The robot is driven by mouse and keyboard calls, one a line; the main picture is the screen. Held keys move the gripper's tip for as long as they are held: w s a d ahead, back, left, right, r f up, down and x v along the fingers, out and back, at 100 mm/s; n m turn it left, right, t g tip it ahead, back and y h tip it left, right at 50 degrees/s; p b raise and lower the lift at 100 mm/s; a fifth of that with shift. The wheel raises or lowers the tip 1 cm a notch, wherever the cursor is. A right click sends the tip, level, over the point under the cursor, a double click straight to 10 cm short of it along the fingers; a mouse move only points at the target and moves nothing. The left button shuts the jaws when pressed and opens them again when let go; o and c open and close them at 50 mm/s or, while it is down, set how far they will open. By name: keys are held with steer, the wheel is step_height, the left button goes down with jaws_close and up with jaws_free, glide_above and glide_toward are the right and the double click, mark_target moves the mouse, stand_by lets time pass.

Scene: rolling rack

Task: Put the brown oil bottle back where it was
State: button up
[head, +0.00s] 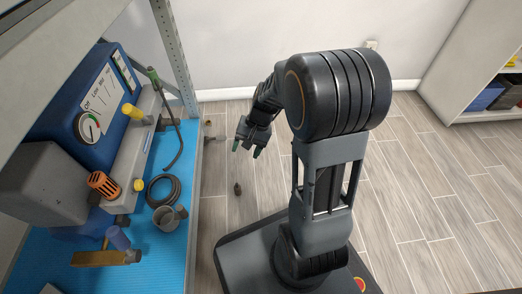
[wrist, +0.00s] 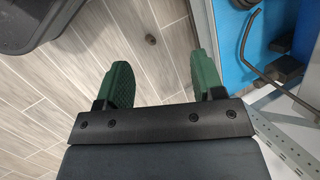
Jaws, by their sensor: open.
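A small dark brown object (head: 237,188) is on the floor between the blue bench and my base. It may be the brown oil bottle, but it is too small to be sure. It also shows in the wrist view as a small dark round shape (wrist: 150,39) on the floor, seen beyond the gap between my fingers. My gripper (head: 246,150) points down over the floor, beside the bench's right edge. In the wrist view its two green fingers (wrist: 158,72) are apart, with nothing between them.
The blue bench top (head: 165,255) holds a blue unit with a dial (head: 88,126), a coiled black cable (head: 163,190), a grey mug (head: 168,218) and a wooden tool (head: 100,258). A metal rack post (head: 176,55) rises at its far corner. Open floor lies right of me.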

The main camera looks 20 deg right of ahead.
steer(key=s+r+n+t+h, duration=0.3)
steer(key=s+r+n+h, duration=0.2)
steer(key=s+r, duration=0.3)
steer(key=shift+s+d+r+n+t, duration=0.3)
steer(key=shift+s+d+t, duration=0.1)
steer(key=shift+s+d, duration=0.1)
steer(key=w+p+v, duration=0.3)
steer(key=p+v, duration=1.1)
steer(key=w+r+p+v, duration=0.1)
steer(key=w+p+v, duration=0.2)
steer(key=p+v, duration=1)
steer(key=w+r+p+v, duration=0.1)
steer(key=w+p+v, duration=0.3)
steer(key=p+v, duration=1)
steer(key=shift+s+a+r+t+p, duration=0.2)
steer(key=shift+a+r+t+p, duration=0.15)
steer(key=shift+a+r, duration=0.3)
steer(key=shift+d+r, duration=0.1)
steer(key=shift+r, duration=0.05)
steer(key=shift+c, duration=0.2)
